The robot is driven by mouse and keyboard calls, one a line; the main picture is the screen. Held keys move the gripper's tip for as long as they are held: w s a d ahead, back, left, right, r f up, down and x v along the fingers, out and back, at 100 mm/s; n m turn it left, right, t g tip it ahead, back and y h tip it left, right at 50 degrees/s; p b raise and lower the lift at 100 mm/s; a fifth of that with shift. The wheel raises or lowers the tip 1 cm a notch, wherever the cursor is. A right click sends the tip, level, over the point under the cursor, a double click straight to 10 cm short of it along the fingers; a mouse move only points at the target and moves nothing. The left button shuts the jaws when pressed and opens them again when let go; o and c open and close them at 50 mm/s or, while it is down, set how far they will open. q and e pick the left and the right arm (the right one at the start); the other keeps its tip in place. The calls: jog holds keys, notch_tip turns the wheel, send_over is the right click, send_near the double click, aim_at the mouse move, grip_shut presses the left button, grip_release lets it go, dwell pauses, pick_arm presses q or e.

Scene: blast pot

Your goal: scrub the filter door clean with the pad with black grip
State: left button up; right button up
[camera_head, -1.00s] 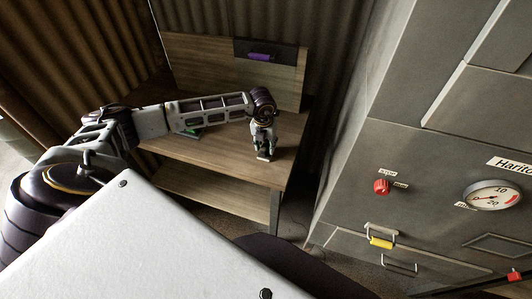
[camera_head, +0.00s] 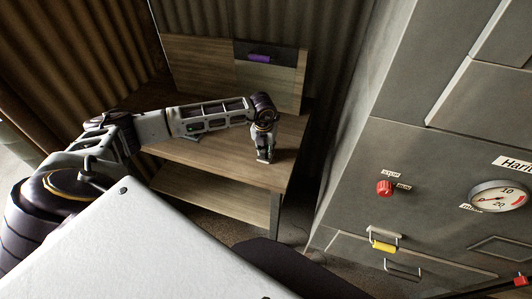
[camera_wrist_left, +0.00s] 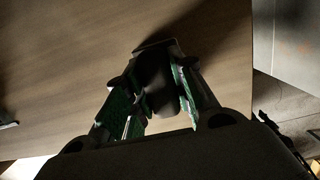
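My left gripper (camera_head: 264,156) is low over the wooden table, near its right front part. In the left wrist view, its green-lined fingers (camera_wrist_left: 155,97) close in from both sides on a dark piece with a wider flat end (camera_wrist_left: 156,47), which looks like the pad with black grip. The fingers seem to touch it. Whether the pad rests on the wood or hangs just above it, I cannot tell. The grey cabinet (camera_head: 400,150) stands at the right with several panels; none is readably marked as the filter door. My right gripper is out of view.
The wooden table (camera_head: 225,165) has a lower shelf and a backboard with a purple item (camera_head: 260,58) on a dark panel. A flat item (camera_head: 190,138) lies under my forearm. The cabinet carries a red knob (camera_head: 385,188), a gauge (camera_head: 497,197) and a yellow handle (camera_head: 383,246).

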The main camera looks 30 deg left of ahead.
pick_arm(q)
grip_shut()
jog(key=shift+r, duration=0.1)
jog(key=shift+r+p, duration=0.75)
jog(key=shift+r, duration=0.6)
jog(key=shift+r+p, duration=0.45)
jog(key=shift+r, duration=0.5)
jog(key=shift+m, duration=0.4)
